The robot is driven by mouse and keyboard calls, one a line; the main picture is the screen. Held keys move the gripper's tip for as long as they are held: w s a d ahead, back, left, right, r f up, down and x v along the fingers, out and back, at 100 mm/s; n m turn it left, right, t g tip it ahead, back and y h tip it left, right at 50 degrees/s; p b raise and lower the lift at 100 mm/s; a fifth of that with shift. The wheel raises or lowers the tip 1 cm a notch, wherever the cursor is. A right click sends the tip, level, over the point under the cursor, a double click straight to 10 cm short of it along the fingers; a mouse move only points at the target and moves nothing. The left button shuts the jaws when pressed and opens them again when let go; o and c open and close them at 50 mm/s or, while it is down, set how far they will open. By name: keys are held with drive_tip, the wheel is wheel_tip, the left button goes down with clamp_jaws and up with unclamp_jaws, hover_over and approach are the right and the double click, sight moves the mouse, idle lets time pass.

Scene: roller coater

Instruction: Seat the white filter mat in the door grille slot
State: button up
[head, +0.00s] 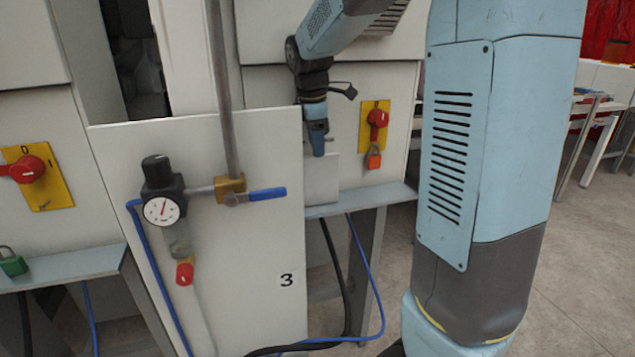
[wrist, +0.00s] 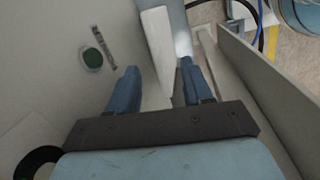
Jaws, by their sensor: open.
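My gripper (head: 318,149) hangs pointing down in front of the grey cabinet, behind the panel marked 3. In the wrist view its two blue fingers (wrist: 160,70) are apart. A thin white slab (wrist: 157,42), which looks like the white filter mat, shows edge-on between and beyond the fingertips. I cannot tell whether either finger touches it. In the head view a pale plate (head: 321,181) stands just below the fingers, partly hidden by the panel; I cannot tell whether it is the mat. The door grille slot cannot be made out clearly.
The white panel (head: 255,245) carries a gauge (head: 162,210) and a blue-handled valve (head: 265,193). A red switch (head: 377,118) with a padlock sits right of my gripper. A grey ledge (head: 375,200) runs below. A wall (wrist: 265,75) stands close on the right in the wrist view.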

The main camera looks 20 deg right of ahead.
sight(321, 175)
drive_tip(key=shift+w+d+f, duration=0.15)
drive_tip(key=shift+w+f, duration=0.05)
drive_tip(key=shift+f, duration=1.1)
drive_tip(key=shift+w+d+f, duration=0.1)
drive_tip(key=shift+w+f, duration=0.05)
drive_tip(key=shift+f, duration=1.15)
clamp_jaws()
